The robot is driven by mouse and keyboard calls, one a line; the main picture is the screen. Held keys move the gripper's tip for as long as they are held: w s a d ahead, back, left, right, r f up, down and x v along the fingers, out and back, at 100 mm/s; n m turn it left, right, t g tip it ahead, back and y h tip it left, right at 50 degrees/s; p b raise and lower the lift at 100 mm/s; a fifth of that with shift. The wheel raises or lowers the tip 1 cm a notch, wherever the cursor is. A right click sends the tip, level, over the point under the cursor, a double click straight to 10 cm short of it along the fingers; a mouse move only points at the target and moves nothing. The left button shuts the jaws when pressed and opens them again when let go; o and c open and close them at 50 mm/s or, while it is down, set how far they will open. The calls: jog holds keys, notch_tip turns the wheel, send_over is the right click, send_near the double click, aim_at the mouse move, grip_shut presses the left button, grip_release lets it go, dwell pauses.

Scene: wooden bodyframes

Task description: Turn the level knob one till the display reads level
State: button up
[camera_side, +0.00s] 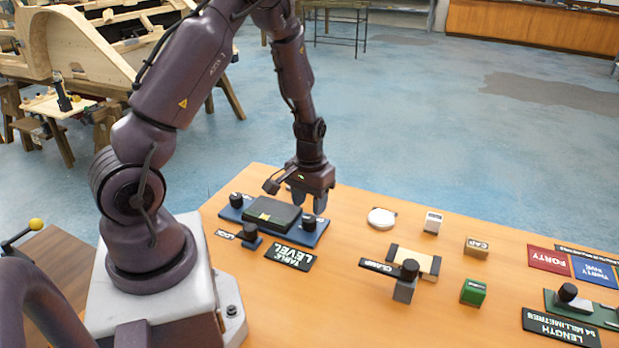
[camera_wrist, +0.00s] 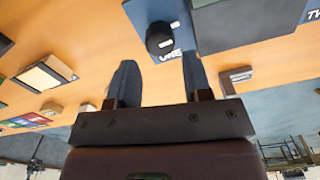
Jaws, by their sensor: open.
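The level unit is a blue plate (camera_side: 318,236) on the table with a black display box (camera_side: 270,214) in its middle. I cannot read its display. A black knob (camera_side: 308,223) stands at the plate's right end; in the wrist view this knob (camera_wrist: 159,40) has the label "ONE" (camera_wrist: 172,27) beside it. Another black knob (camera_side: 236,199) is at the plate's left end. My gripper (camera_side: 308,200) points down just above and behind knob one. In the wrist view the open fingers (camera_wrist: 160,80) stand apart, with the knob beyond and between their tips, not gripped.
A "TABLE LEVEL" sign (camera_side: 289,257) and a small black lock piece (camera_side: 250,236) lie in front of the unit. A clamp (camera_side: 405,279), a white round object (camera_side: 381,218), small blocks and a length unit (camera_side: 568,296) stand to the right.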

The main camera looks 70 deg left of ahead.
aim_at(309, 219)
notch_tip(309, 219, up, 8)
jog(key=shift+f, duration=0.2)
jog(key=shift+s, duration=0.1)
jog(key=s+d+r+m+t, duration=0.2)
jog(key=s+d+r, duration=0.3)
jog(key=d+r, duration=0.3)
jog(key=s+d+r+m+t, duration=0.3)
jog(key=d+r, duration=0.5)
jog(key=r, duration=0.4)
jog(key=shift+s+r+m+t, duration=0.15)
jog(key=shift+s+m+t, duration=0.15)
jog(key=shift+s+m, duration=0.75)
jog(key=shift+o, duration=0.2)
jog(key=shift+s, duration=0.15)
dwell(1.3)
